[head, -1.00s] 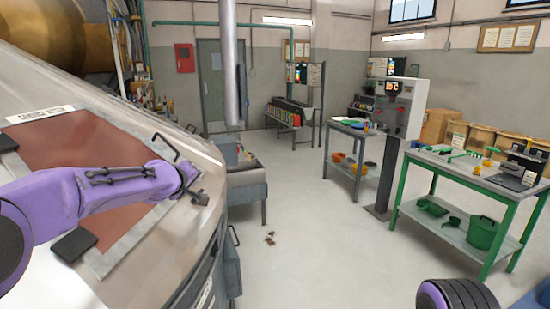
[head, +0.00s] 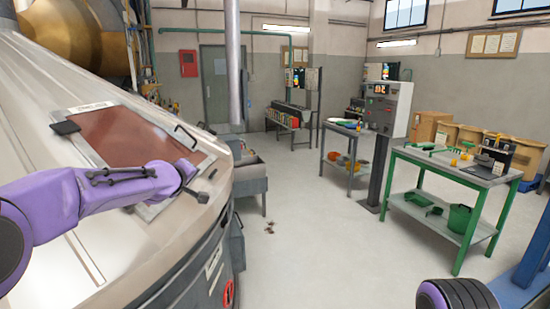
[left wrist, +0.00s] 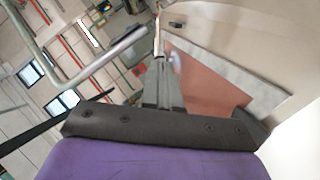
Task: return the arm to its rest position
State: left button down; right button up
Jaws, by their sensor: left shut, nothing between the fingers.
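My left arm (head: 85,203) is purple and reaches in from the left in the head view, over the sloping pale machine casing. My left gripper (head: 196,190) is small and dark at its end, in front of the lower right part of a reddish-brown hatch panel (head: 120,138). In the left wrist view the gripper (left wrist: 160,68) is shut and empty, with the panel (left wrist: 205,85) behind it. I cannot tell the gap between gripper and casing. Part of my right arm (head: 455,294) shows at the bottom right; its gripper is out of view.
A black handle (head: 187,137) stands at the hatch's right edge. A green-framed workbench (head: 455,172) with tools, a display post (head: 388,110) and a grey table (head: 350,130) stand at the right. The floor between the machine and the benches is mostly clear.

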pick_arm(q)
jog(key=s+a+f+g+y+b, duration=0.15)
jog(key=s+f, duration=0.45)
jog(key=f, duration=0.6)
jog(key=s+a+f+g+y+b, duration=0.15)
jog(key=s+f, duration=0.45)
jog(key=f, duration=0.6)
jog(key=s+a+f+y+b, duration=0.15)
jog(key=s+f, duration=0.35)
jog(key=f, duration=0.7)
jog(key=s+f+m+g+b, duration=0.1)
jog(key=s+f+g, duration=0.1)
jog(key=s+f, duration=0.5)
jog(key=s+a+f+g+b, duration=0.1)
jog(key=s+f, duration=0.7)
jog(key=s, duration=0.9)
jog(key=s+f+m+g+b, duration=0.1)
jog(key=s+f+g+b, duration=0.2)
jog(key=s+f, duration=0.4)
jog(key=s+g, duration=0.1)
jog(key=s, duration=0.5)
jog(key=shift+a+f+m+g, duration=0.15)
jog(key=shift+a+m+g, duration=0.15)
jog(key=shift+a+g, duration=0.1)
pick_arm(e)
notch_tip(320, 180, down, 10)
jog(key=shift+w, duration=0.4)
